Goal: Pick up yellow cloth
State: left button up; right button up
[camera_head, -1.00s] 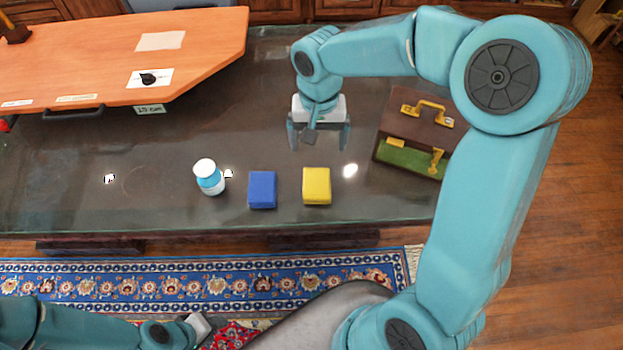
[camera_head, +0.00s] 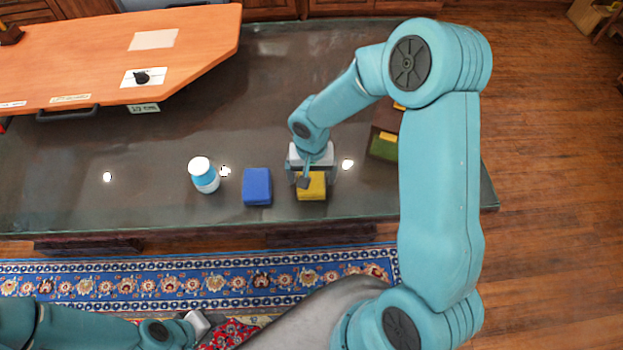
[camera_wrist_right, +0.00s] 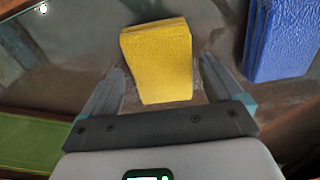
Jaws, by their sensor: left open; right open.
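The yellow cloth (camera_head: 312,190) is a folded block on the dark table, close to its front edge. My right gripper (camera_head: 313,178) is above it, with its fingers spread on either side. In the right wrist view the yellow cloth (camera_wrist_right: 158,55) lies between the open fingertips (camera_wrist_right: 163,68), with a gap to each; nothing is held. The gripper hides the cloth's far part in the head view. My left gripper (camera_head: 200,323) is at the lower left, below the table edge and over the rug, away from the cloth; its fingers are hard to make out.
A blue folded block (camera_head: 257,187) lies just left of the cloth, also in the right wrist view (camera_wrist_right: 284,38). A white and blue bottle (camera_head: 204,176) stands further left. A brown and green case (camera_head: 384,145) is partly hidden behind my right arm. An orange board (camera_head: 100,55) covers the back left.

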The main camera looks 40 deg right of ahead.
jog(key=shift+c, duration=0.3)
jog(key=c, duration=1.1)
jog(key=shift+r, duration=0.1)
notch_tip(320, 180, up, 20)
jog(key=shift+f, duration=0.1)
